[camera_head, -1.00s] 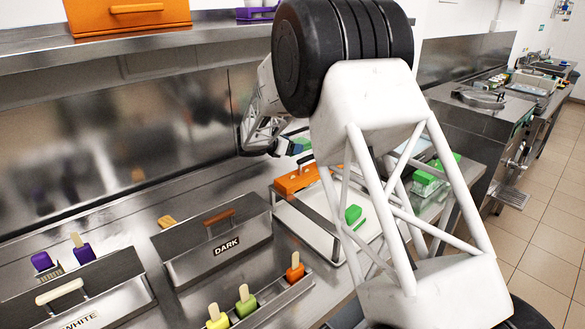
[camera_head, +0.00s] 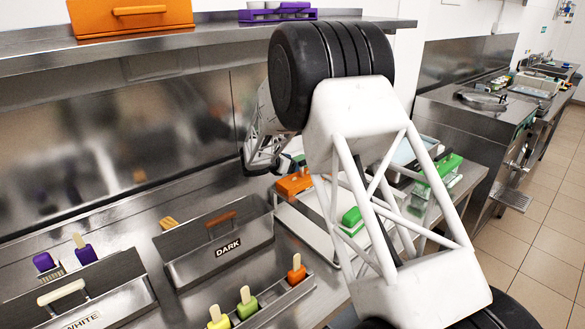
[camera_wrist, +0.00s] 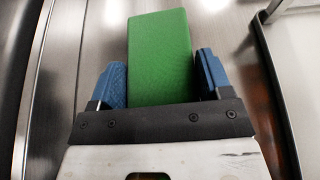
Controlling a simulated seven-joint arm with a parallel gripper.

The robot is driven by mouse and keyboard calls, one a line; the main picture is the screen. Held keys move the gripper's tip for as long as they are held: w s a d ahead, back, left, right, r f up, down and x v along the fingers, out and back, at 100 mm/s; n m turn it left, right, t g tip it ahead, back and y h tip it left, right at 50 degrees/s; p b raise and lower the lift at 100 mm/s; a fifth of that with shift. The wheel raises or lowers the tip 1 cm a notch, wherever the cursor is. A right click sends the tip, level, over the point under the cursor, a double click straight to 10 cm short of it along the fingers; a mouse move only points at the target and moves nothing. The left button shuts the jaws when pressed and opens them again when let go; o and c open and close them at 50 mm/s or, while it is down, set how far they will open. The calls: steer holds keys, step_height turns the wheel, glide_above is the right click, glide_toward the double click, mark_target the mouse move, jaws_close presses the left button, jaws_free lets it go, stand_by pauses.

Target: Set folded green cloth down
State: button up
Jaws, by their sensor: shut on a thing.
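The folded green cloth (camera_wrist: 160,55) is a flat green block in the wrist view. My gripper (camera_wrist: 160,82) is shut on it, with one blue fingertip on each side. The cloth's near end is hidden behind the dark gripper bar, and its far end points away over bare metal. I cannot tell whether it touches the metal surface. In the head view my arm blocks most of the gripper and the cloth.
A light tray (camera_head: 290,217) with an orange item (camera_head: 293,184) and a green block (camera_head: 352,216) lies near my arm. The DARK bin (camera_head: 222,262) and a rack of popsicles (camera_head: 270,300) stand left. A shelf (camera_head: 220,42) overhangs the back.

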steer(key=shift+f, duration=0.8)
steer(key=shift+f, duration=0.2)
steer(key=o, duration=0.9)
steer(key=shift+r, duration=0.2)
steer(key=v, duration=1.2)
steer(key=shift+f, duration=0.15)
